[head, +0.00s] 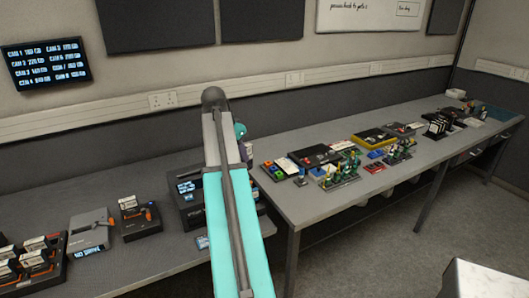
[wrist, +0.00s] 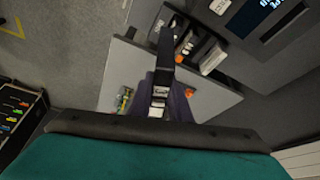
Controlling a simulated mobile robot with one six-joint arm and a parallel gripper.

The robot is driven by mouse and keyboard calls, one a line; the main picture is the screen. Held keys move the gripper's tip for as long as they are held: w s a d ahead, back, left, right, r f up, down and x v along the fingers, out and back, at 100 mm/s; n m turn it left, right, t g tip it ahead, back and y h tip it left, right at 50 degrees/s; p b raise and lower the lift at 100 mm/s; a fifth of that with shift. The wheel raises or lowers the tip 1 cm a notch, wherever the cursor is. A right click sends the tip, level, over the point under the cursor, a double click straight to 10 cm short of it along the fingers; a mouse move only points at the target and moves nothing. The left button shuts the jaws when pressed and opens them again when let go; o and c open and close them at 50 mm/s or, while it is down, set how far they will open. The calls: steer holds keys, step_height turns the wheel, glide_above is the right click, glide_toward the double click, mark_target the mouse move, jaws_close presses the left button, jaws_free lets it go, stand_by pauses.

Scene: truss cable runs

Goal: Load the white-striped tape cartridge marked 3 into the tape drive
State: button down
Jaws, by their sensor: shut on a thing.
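In the wrist view my gripper (wrist: 165,100) is shut on a dark piece with white bands (wrist: 158,103). It may be a tape cartridge, but no number can be read. In the head view my teal arm hides the gripper and what it holds. Several white-labelled cartridges (head: 37,252) stand in a black rack at the far left. I cannot tell which is marked 3. A grey device with a lit display (head: 92,232) and a smaller black unit with an orange part (head: 137,218) stand to its right. Which device is the tape drive is unclear.
The right bench holds several trays of small parts (head: 340,172). The wrist view shows a pale plate (wrist: 122,65), white and orange parts (wrist: 190,42), and a screened device (wrist: 247,18).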

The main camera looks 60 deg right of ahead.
steer(key=w+a+f+n+t+b, duration=0.1)
steer(key=w+a+f+n+b, duration=0.2)
steer(key=w+a, duration=0.85)
steer(key=w+a+f+n+t+b, duration=0.1)
steer(key=w+a+f+n+t, duration=0.2)
steer(key=w+a, duration=0.8)
steer(key=w+a+f+n+y+b, duration=0.1)
steer(key=a+n, duration=0.6)
steer(key=a, duration=1)
steer(key=w+a+f+n+t+y+b, duration=0.1)
steer(key=a+f+n+y+b, duration=0.2)
steer(key=a, duration=1.4)
steer(key=shift+a+f+n+t, duration=0.3)
steer(key=shift+f+n, duration=0.8)
steer(key=shift+n, duration=1.3)
